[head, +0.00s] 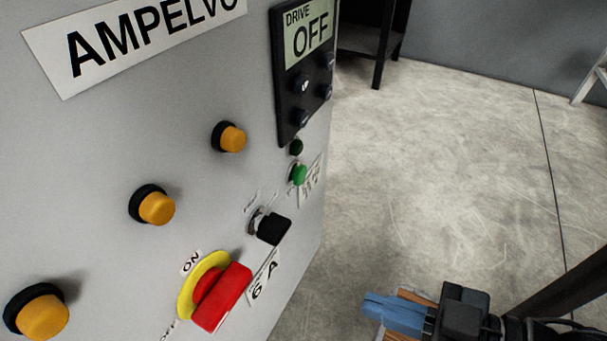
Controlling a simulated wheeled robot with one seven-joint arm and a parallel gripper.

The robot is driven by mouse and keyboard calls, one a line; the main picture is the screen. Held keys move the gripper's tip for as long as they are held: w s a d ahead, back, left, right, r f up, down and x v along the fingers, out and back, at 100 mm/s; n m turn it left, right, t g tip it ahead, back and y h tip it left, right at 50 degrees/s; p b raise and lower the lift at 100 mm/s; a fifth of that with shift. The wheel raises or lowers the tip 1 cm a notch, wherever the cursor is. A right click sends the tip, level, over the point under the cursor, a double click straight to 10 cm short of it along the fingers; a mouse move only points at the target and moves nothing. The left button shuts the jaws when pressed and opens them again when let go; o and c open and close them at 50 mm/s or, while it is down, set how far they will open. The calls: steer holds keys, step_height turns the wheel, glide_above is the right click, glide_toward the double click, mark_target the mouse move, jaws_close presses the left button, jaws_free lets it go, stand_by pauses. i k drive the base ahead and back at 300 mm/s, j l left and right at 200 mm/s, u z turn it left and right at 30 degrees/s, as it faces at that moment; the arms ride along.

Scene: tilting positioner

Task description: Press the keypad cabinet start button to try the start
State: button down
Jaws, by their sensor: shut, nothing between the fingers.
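The cabinet (100,140) fills the left of the head view, its grey front carrying the controls. A green button (299,174) sits near its right edge, below a small dark green round part (296,147); the label beside it is too slanted to read. A keypad unit (304,90) above has a display reading "DRIVE OFF". A black selector knob (269,228) and a red rotary switch on a yellow plate (187,296), with "ON" above it, are lower down. My gripper (372,306), with blue fingers, is shut and empty at the lower right, apart from the cabinet.
Several orange buttons (157,208) with black collars stick out from the cabinet front. The red handle (222,298) also protrudes. Concrete floor (450,170) to the right is clear. A dark stand (378,45) is at the back.

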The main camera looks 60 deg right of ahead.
mark_target(298, 176)
steer(key=j, duration=1.35)
steer(key=i+j, duration=0.15)
steer(key=j, duration=1.2)
steer(key=z, duration=1.25)
